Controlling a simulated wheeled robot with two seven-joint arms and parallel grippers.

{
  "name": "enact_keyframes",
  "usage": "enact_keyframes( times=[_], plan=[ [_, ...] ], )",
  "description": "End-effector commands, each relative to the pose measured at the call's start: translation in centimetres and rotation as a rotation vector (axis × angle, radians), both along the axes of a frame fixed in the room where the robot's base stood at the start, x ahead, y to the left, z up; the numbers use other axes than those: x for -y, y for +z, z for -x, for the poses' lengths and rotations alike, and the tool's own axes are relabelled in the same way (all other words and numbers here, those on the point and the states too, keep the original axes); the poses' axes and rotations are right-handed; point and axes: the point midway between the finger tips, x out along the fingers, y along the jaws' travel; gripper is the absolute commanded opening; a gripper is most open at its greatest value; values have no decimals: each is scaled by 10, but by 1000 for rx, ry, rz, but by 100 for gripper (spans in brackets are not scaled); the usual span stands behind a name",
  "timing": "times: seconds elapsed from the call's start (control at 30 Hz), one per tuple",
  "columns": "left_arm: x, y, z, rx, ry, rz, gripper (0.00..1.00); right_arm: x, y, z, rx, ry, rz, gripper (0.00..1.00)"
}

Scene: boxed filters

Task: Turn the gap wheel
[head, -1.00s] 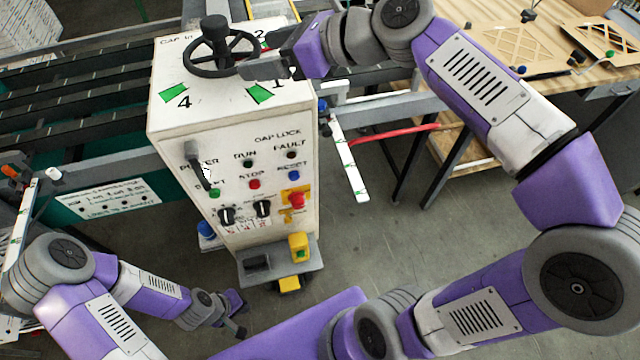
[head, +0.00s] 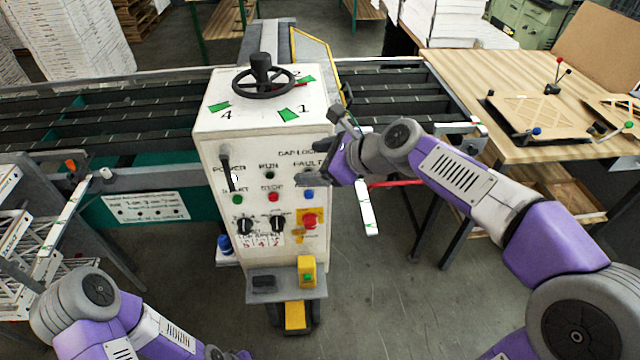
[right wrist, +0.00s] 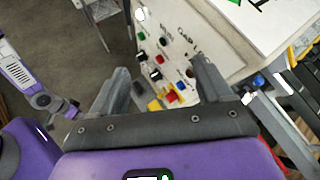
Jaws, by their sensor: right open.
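The gap wheel (head: 263,82) is a black handwheel with an upright knob, on top of the white control cabinet (head: 215,150). Green marks and the numbers 1, 2 and 4 surround it. My right gripper (head: 318,165) is beside the cabinet's upper right front, below and right of the wheel and apart from it. In the right wrist view its two fingers (right wrist: 165,85) are spread with nothing between them, and the cabinet's button panel (right wrist: 165,55) lies beyond. The wheel is not in the right wrist view. My left arm is at the lower left of the head view; its gripper is out of view.
The cabinet front carries a black lever (head: 226,168), knobs and a red stop button (head: 310,221). A yellow pedal (head: 306,270) sits at its foot. A conveyor (head: 400,95) runs behind. A wooden table (head: 460,75) stands at right. The floor at front right is clear.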

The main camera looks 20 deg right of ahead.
Motion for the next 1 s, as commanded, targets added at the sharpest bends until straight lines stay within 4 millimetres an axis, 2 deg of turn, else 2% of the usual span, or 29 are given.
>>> enact_keyframes(
  times=[0.1,0.33,0.83,1.0],
  plan=[
    [0,-2,0,0,0,0,0,0,-19,-4,-2,16,39,79],
    [0,-3,0,0,0,0,0,1,-36,-8,2,36,80,79],
    [0,-3,0,0,0,0,0,1,-37,-8,6,41,86,79],
    [0,-3,0,0,0,0,0,2,-29,-7,88,123,167,79]
  ],
)
